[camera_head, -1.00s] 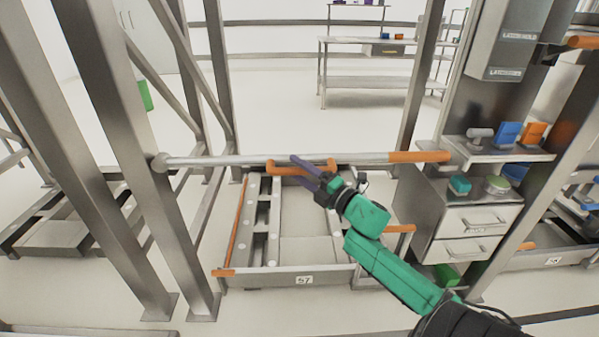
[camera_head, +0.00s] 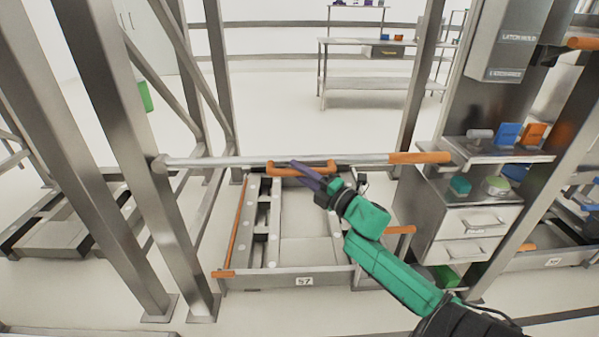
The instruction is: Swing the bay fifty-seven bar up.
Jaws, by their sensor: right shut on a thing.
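The bay fifty-seven bar (camera_head: 225,161) is a long grey rail, level across the bay from the left post to an orange end (camera_head: 418,158) at the right. An orange U-shaped handle (camera_head: 277,171) sits at the middle of the bar, just under it. My right gripper (camera_head: 303,169) has dark purple fingers and a green arm coming from the lower right. It is shut on the orange handle, and its fingers hide part of it. The bay's floor frame (camera_head: 255,283) carries a "57" plate (camera_head: 304,281) below. My left gripper is not in view.
Grey posts (camera_head: 130,150) stand close at the left. A drawer cabinet (camera_head: 465,220) with a shelf of small coloured items stands right of the bay. A workbench (camera_head: 375,80) is far back, with clear floor before it.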

